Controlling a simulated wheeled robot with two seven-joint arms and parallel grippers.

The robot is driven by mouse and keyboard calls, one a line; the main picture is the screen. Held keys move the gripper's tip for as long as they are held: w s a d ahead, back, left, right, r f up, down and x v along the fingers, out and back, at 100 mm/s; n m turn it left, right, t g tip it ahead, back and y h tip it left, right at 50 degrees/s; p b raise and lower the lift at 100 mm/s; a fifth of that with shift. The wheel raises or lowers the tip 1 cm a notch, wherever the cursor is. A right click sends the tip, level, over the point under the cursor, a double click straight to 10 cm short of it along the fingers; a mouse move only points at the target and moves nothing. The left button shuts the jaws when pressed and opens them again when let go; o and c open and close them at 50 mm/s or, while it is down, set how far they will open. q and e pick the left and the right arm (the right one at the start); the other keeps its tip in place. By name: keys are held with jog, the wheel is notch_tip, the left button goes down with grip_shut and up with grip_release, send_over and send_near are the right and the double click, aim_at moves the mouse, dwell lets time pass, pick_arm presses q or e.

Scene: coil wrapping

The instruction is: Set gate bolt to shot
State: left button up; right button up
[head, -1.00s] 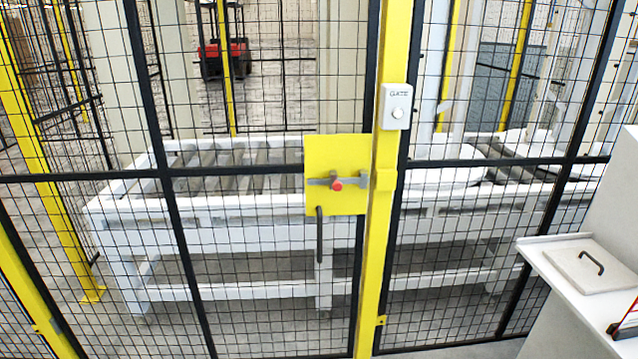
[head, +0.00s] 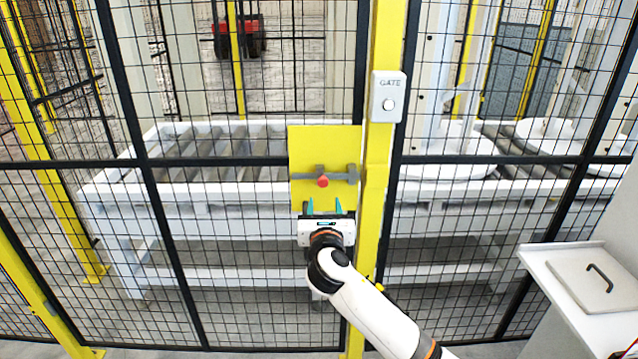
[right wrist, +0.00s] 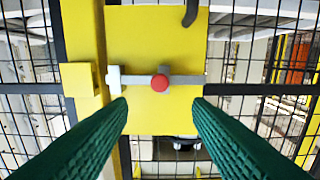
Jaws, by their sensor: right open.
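The gate bolt is a grey bar (head: 340,177) lying level across a yellow plate (head: 304,140) on the mesh gate, with a red-ended knob (head: 322,181). In the right wrist view, the picture is turned over and the red knob (right wrist: 160,83) appears centred between my fingers. A yellow keeper (right wrist: 80,80) sits on the post side; the bar's grey end piece (right wrist: 114,79) appears just short of it. My right gripper (head: 325,207) is open and empty, just below the knob in the head view, apart from it. My left gripper is out of view.
A yellow post (head: 378,160) stands right of the plate, carrying a GATE button box (head: 387,97). A black handle (right wrist: 190,12) shows in the wrist view. A white cabinet (head: 575,300) with a lidded top stands at right. A roller conveyor (head: 220,190) lies behind the mesh.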

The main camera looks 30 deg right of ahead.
aim_at(323, 183)
jog(key=x, duration=1)
jog(key=shift+f+p, duration=0.1)
jog(key=shift+p, duration=0.25)
jog(key=shift+s, duration=0.1)
grip_shut()
